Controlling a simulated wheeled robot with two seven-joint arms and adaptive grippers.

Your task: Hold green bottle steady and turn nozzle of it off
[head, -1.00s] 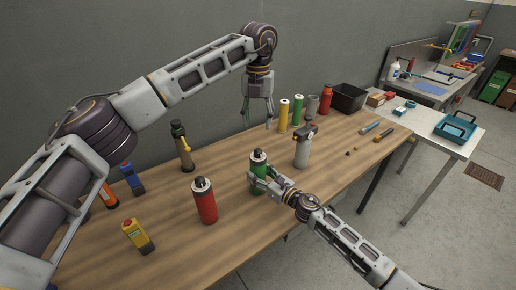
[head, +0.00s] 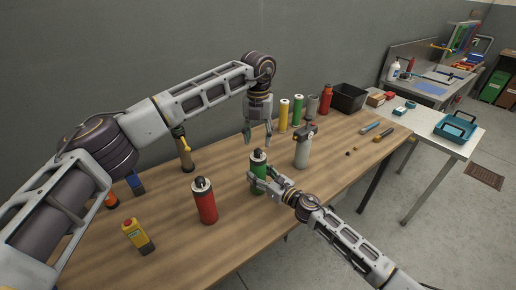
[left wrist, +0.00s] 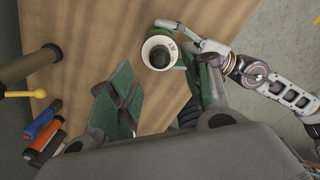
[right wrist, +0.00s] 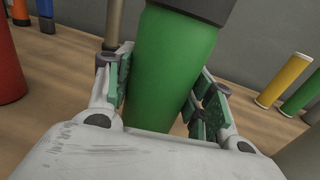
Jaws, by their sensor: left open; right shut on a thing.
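The green bottle (head: 259,172) stands upright on the wooden table, with a dark top and nozzle (head: 258,155). My right gripper (head: 262,181) is shut around the bottle's body; the right wrist view shows the green body (right wrist: 176,62) between its fingers (right wrist: 162,92). My left gripper (head: 258,140) is open and empty, pointing down above and slightly behind the bottle's top. In the left wrist view the bottle's pale ring and black nozzle (left wrist: 160,53) lie just beyond the open left fingers (left wrist: 163,92), nearer the right-hand one. The nozzle's setting is too small to read.
A red bottle (head: 204,201) stands left of the green one, a grey spray bottle (head: 302,150) to its right. Yellow (head: 283,115) and green (head: 298,111) cylinders stand behind. A yellow device (head: 138,236) is at front left. Bare table lies between the bottles.

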